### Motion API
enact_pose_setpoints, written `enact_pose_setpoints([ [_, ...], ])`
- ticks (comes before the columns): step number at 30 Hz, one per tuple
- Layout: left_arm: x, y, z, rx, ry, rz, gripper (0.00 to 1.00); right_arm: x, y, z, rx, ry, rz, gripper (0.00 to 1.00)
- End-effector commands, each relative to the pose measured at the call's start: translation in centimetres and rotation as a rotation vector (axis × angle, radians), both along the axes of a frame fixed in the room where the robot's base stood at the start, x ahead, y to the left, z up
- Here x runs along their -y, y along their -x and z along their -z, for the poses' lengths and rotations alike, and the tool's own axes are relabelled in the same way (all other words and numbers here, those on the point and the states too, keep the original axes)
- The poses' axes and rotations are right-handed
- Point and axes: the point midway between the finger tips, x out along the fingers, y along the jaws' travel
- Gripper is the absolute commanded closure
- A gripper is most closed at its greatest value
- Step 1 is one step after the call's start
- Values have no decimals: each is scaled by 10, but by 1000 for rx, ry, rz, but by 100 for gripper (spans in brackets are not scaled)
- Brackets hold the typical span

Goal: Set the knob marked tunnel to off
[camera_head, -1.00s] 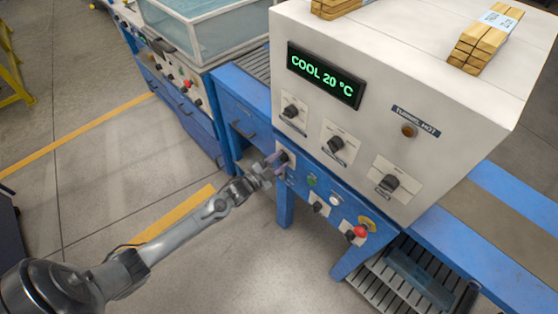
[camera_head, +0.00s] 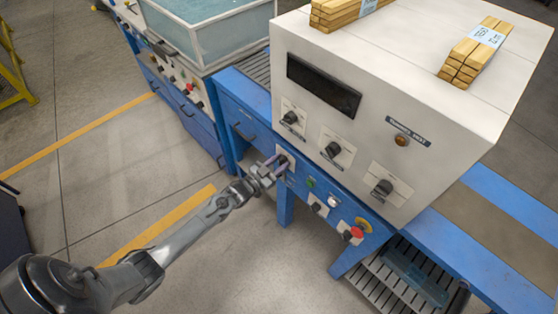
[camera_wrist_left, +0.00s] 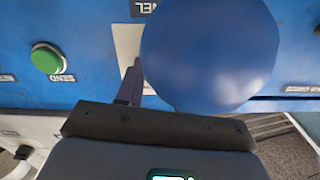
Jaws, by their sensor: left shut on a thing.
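The tunnel knob's pale plate (camera_head: 288,158) is at the left end of the blue front panel, below the white tunnel housing. In the left wrist view, the plate (camera_wrist_left: 127,42) carries an upside-down label ending in "NEL". My left gripper (camera_head: 275,165) is at this plate, shut on the tunnel knob. The knob is mostly hidden by the fingers, so I cannot read its pointer. A smooth blue rounded shape (camera_wrist_left: 210,50) covers much of the wrist view in front of the plate. The display (camera_head: 323,84) on the housing is dark. My right gripper is not in view.
Right of the plate are a green button (camera_head: 310,182), a white button (camera_head: 334,200), a small black knob (camera_head: 316,207) and a red stop button (camera_head: 356,232). Three dark knobs sit on the housing above. Wood bundles (camera_head: 474,52) lie on top. Floor in front is clear.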

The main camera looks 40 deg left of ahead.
Motion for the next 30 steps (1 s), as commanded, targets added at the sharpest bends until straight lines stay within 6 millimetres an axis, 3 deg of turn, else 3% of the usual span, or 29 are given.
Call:
enact_pose_setpoints([
  [15,-1,0,-1,-46,386,0,93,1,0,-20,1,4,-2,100],
  [30,-1,0,1,-57,482,1,93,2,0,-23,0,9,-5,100],
])
